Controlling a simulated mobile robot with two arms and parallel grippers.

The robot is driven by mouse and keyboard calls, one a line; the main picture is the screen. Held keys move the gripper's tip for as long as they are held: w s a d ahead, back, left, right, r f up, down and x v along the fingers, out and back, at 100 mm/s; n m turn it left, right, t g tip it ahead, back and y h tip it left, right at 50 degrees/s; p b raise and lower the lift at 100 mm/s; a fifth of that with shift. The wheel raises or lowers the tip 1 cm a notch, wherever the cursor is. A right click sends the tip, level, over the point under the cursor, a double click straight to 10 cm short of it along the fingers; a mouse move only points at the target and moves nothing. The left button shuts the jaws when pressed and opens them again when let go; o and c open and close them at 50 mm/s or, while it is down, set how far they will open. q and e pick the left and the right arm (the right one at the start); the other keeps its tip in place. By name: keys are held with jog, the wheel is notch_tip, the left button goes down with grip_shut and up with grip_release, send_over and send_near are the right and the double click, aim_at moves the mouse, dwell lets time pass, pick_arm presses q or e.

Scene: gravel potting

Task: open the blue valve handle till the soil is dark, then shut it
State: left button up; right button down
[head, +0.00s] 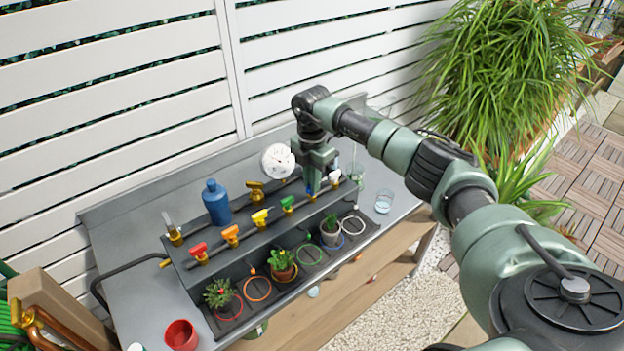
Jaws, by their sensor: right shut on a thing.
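The blue valve handle (309,190) is on the pipe rail, between the green handle (287,203) and the white handle (334,177). My right gripper (310,184) points down at it and is shut on it; the jaws hide much of the handle, so its turn angle is unclear. Below it, a plant in a grey pot (330,238) stands at the blue ring (342,243) in the dark trough. Its soil is too small to judge for darkness, and no water stream is clearly visible. My left gripper is out of view.
Yellow (260,217), orange (231,235) and red (198,249) handles line the rail leftward. A white dial gauge (277,161) and a blue bottle (216,202) stand behind. A glass (384,201) is at right, a red cup (180,335) at front left.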

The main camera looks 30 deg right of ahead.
jog(key=shift+r+m, duration=0.1)
jog(key=shift+m, duration=0.7)
jog(key=c, duration=1.5)
grip_release()
jog(key=shift+o, duration=0.2)
notch_tip(320, 180, up, 6)
jog(key=shift+r+b, duration=0.15)
jog(key=shift+b, duration=0.8)
jog(key=shift+r, duration=0.75)
